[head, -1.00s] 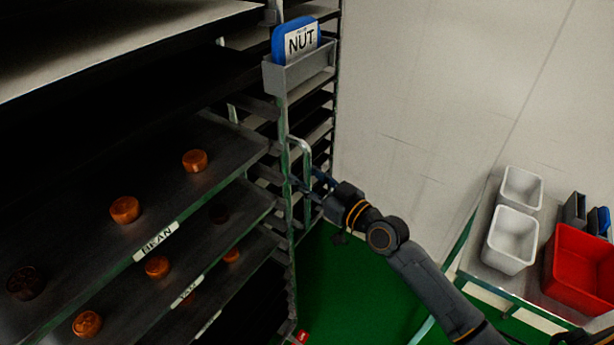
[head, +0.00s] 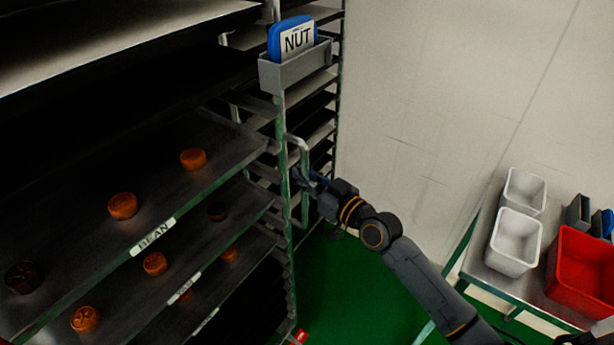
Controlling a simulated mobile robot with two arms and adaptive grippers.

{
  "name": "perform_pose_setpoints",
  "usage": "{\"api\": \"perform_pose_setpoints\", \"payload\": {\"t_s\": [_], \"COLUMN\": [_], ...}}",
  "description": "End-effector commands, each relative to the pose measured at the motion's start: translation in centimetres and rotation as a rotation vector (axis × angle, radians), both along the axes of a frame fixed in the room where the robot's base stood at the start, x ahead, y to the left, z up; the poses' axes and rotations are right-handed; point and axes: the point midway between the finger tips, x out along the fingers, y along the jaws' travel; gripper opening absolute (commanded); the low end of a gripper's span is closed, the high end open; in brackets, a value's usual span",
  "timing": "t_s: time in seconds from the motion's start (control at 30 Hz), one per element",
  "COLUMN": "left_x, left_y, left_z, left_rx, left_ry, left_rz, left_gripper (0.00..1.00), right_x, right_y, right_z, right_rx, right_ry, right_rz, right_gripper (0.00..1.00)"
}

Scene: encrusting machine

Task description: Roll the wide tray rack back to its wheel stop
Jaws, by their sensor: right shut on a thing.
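The wide tray rack (head: 284,225) fills the left half of the head view, a tall metal frame with dark trays. Its upright handle (head: 305,158) is on the side post facing right. My right gripper (head: 306,180) is at this handle and shut on it; the fingers are partly hidden by the bar. My left gripper is not in view. A small red piece (head: 300,337) shows on the floor by the rack's foot; I cannot tell whether it is the wheel stop. The rack's wheels are hidden.
Trays labelled BEAN (head: 152,238) and others hold several brown round pastries (head: 123,206). A grey holder (head: 297,68) with a blue NUT card (head: 292,38) hangs on the post. At right, a table (head: 487,275) bears white bins (head: 515,242) and a red bin (head: 585,270). Green floor (head: 355,285) lies between.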

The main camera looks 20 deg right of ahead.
Motion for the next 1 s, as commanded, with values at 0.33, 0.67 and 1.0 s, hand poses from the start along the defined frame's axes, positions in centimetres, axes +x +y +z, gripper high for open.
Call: {"api": "perform_pose_setpoints", "payload": {"t_s": [0.33, 0.67, 1.0], "left_x": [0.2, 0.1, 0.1], "left_y": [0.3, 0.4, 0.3], "left_z": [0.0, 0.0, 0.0], "left_rx": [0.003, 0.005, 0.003], "left_ry": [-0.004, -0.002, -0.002], "left_rz": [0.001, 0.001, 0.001], "left_gripper": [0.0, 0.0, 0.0], "right_x": [0.0, -1.7, -8.1], "right_y": [0.0, -0.8, -4.0], "right_z": [0.0, -0.2, -0.2], "right_rx": [0.001, -0.004, -0.005], "right_ry": [0.0, 0.003, 0.003], "right_rz": [0.001, 0.0, 0.003], "right_gripper": [0.38, 0.38, 0.38]}}
